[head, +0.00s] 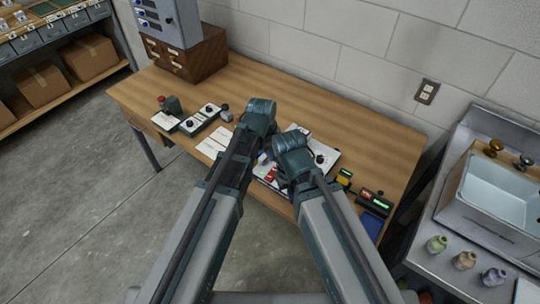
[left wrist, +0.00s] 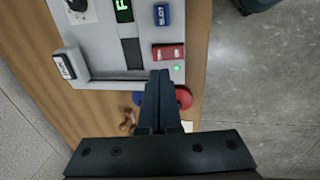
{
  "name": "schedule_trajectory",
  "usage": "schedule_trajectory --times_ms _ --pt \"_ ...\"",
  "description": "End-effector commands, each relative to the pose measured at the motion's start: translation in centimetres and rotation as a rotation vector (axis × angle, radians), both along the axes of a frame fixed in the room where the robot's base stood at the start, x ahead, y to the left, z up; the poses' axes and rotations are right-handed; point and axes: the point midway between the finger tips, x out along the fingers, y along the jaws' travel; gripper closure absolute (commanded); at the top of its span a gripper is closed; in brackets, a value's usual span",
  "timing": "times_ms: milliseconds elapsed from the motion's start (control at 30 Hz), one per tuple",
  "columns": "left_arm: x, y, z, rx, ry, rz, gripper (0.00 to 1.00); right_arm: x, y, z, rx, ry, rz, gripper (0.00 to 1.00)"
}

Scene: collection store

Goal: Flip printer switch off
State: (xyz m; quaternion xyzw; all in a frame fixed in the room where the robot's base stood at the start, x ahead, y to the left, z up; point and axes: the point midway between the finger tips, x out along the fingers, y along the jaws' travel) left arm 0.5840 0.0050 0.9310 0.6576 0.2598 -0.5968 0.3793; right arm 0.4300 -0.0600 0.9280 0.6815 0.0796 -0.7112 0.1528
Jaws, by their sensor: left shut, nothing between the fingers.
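A light panel (left wrist: 103,50) with switches lies on the wooden table; it also shows in the head view (head: 328,161), partly behind my right arm. In the left wrist view it carries a red switch (left wrist: 168,52) with a lit green lamp beside it, a blue switch (left wrist: 161,15), a white switch (left wrist: 65,66) and a green display (left wrist: 123,10). I cannot read which label names the printer. My left gripper (left wrist: 160,73) is shut and empty, its fingertips at the panel's edge just short of the red switch. I cannot tell if they touch. My right gripper's fingers are hidden.
On the table (head: 340,110) stand a wooden drawer box (head: 185,57), other control boxes at the left, and small devices with green displays at the right. Red (left wrist: 184,97) and blue round parts lie beside my left fingers. A sink (head: 505,190) stands right.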

Motion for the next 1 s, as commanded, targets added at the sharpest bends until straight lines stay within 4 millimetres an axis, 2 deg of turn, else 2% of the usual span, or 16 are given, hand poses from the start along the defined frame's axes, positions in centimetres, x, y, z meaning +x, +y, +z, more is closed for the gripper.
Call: schedule_trajectory --times_ms 33,500,667,1000 --pt "0.2 -0.1 -1.5 0.000 0.000 0.000 1.00 0.0 0.0 -1.5 0.000 0.000 0.000 1.00" --pt "1.1 -0.8 -7.5 0.000 -0.001 -0.001 1.00 0.0 0.0 -7.5 0.000 0.000 0.000 1.00" --pt "1.3 -0.9 -8.2 -0.001 -0.001 0.000 1.00 0.0 0.0 -8.2 0.000 0.000 0.000 1.00" --pt "1.3 -1.0 -8.1 0.001 0.001 0.000 1.00 0.0 0.0 -8.1 0.000 0.000 0.000 1.00"
